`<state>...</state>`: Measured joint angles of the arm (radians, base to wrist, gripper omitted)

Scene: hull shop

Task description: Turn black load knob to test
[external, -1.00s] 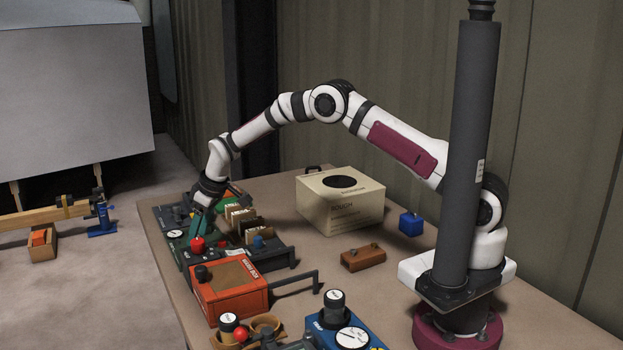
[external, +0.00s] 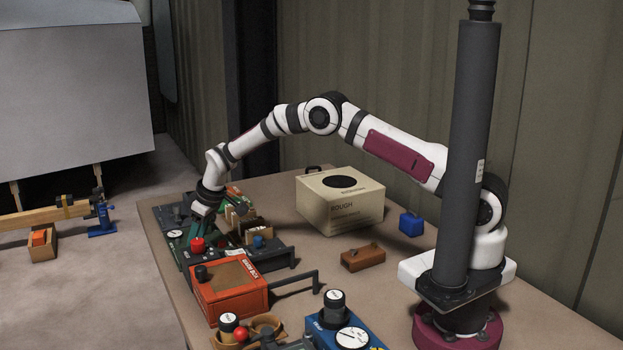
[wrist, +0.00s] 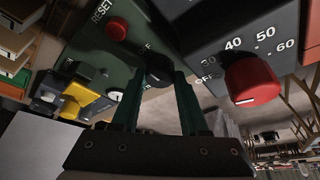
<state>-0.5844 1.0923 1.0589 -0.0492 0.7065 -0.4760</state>
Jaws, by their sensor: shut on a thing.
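The black load knob (wrist: 158,76) sits on a dark green panel (wrist: 104,58), with printed lettering beside it that I can only partly read. In the wrist view my gripper (wrist: 163,82) has one green finger on each side of the knob and is shut on it. The pointer position on the knob is too dark to tell. In the external view my gripper (external: 203,222) is down at the panels at the table's far left, and the knob is hidden there.
A red knob (wrist: 252,82) with a numbered scale is close on the right. A red RESET button (wrist: 117,28) and a yellow part (wrist: 85,98) are left. An orange box (external: 228,290), beige carton (external: 341,208), brown block (external: 362,257) and blue cube (external: 411,224) stand on the table.

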